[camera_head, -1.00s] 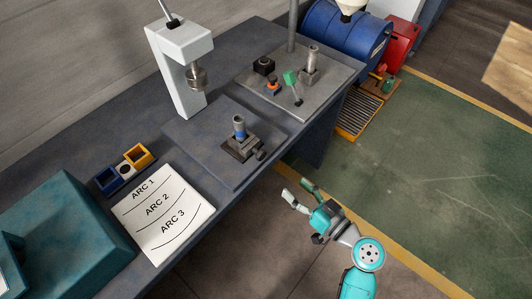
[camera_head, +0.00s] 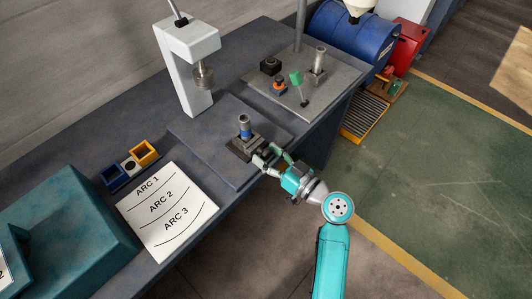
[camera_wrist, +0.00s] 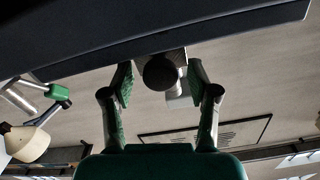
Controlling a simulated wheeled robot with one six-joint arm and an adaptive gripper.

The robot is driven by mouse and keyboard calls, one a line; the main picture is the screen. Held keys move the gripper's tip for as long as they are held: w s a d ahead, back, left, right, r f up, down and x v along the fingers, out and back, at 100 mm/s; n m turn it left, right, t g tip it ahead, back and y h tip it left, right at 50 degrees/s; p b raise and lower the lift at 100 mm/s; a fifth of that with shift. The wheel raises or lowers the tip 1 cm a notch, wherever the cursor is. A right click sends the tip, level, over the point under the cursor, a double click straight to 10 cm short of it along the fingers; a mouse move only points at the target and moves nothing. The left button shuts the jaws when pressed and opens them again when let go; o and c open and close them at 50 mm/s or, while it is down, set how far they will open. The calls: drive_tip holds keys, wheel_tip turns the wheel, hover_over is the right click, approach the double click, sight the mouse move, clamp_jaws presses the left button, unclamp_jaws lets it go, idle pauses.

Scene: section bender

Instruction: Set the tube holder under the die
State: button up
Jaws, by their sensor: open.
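The tube holder (camera_head: 240,150) is a dark block on a grey plate, with an upright blue-banded metal tube (camera_head: 244,127) in it. The die (camera_head: 203,78) is a metal cylinder hanging from the white press (camera_head: 190,60), behind and to the left of the holder. My gripper (camera_head: 267,155) is open at the front right side of the holder. In the wrist view its two green-padded fingers (camera_wrist: 160,85) are spread either side of a dark round knob (camera_wrist: 158,72), which appears to belong to the holder. I cannot tell whether the fingers touch it.
The grey plate (camera_head: 195,140) runs from the holder back toward the press. An arc sheet (camera_head: 165,225) and a blue and yellow bin tray (camera_head: 130,165) lie left.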

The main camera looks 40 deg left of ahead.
drive_tip(key=shift+a, duration=0.45)
clamp_jaws()
drive_tip(key=shift+a, duration=0.1)
